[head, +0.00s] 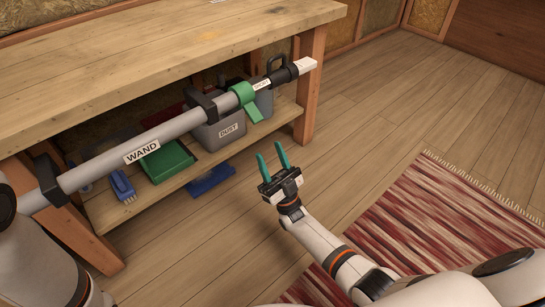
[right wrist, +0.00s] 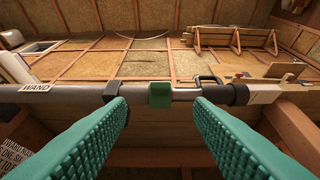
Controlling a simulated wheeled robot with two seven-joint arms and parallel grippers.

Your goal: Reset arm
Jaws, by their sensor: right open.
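My right gripper (head: 272,162) is open and empty, with its two teal fingers apart, over the floor in front of the workbench. In the right wrist view its ridged fingers (right wrist: 160,112) frame a green part (right wrist: 160,94) on the grey wand, with nothing held between them. The wand (head: 170,131) is a long grey tube labelled WAND, running along the bench front with black brackets and a black handle near its right end. The green part (head: 243,92) also shows in the head view. My left gripper is not in view; a white arm part shows at the lower left.
The wooden workbench (head: 150,50) has a lower shelf with a grey DUST bin (head: 222,132), a green box (head: 172,160) and a blue brush (head: 122,186). A red striped rug (head: 440,215) lies at right.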

